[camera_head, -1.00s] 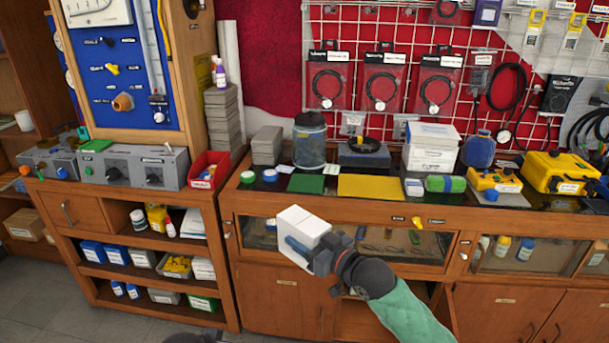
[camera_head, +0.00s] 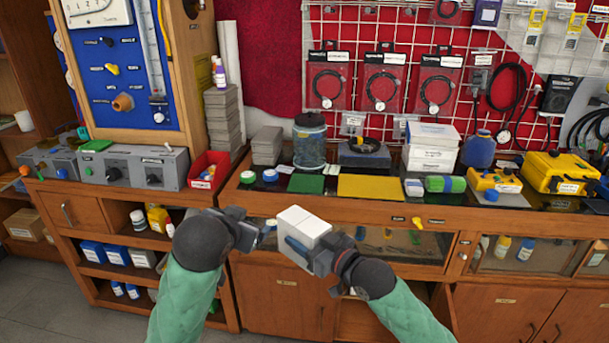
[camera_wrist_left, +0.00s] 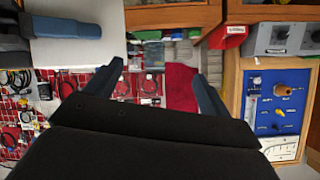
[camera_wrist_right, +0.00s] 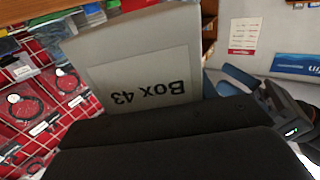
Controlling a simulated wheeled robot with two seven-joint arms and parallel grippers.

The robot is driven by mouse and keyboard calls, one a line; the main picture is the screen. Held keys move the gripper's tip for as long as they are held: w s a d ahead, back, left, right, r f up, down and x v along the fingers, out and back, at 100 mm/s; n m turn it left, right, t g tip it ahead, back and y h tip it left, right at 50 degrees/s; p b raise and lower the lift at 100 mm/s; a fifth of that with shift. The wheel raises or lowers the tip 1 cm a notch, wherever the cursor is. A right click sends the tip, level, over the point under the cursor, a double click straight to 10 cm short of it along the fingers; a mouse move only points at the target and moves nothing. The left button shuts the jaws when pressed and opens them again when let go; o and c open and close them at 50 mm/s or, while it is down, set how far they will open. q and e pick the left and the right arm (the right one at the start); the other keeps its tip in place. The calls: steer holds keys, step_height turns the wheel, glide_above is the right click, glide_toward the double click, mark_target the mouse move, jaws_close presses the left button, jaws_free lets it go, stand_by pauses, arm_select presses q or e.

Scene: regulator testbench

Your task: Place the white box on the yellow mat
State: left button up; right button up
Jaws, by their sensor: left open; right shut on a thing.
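The white box (camera_head: 300,226) is held in the air in front of the cabinet, below the counter's front edge. My right gripper (camera_head: 312,250) is shut on it. In the right wrist view the box (camera_wrist_right: 205,60) fills much of the picture and bears a "Box 43" label. My left gripper (camera_head: 262,232) is open and empty, just left of the box and apart from it; its two spread fingers show in the left wrist view (camera_wrist_left: 158,85). The yellow mat (camera_head: 370,188) lies flat and bare on the counter, above and right of the box in the head view.
A green mat (camera_head: 306,184) lies left of the yellow mat. A clear jar (camera_head: 309,142), a dark case (camera_head: 363,156) and stacked white boxes (camera_head: 430,150) stand behind.

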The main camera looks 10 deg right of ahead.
arm_select(q)
steer(key=w+d+r+m+t+h, duration=0.15)
steer(key=d+r+m, duration=0.5)
steer(key=r, duration=0.65)
steer(key=w+d+r+m+g+h, duration=0.1)
steer(key=d+r+m+h, duration=0.15)
steer(key=d+r, duration=0.9)
steer(key=m+g+y, duration=0.7)
steer(key=m+g, duration=0.5)
steer(key=m, duration=0.1)
glide_toward(304, 220)
step_height(304, 220, down, 10)
steer(key=shift+w, duration=0.15)
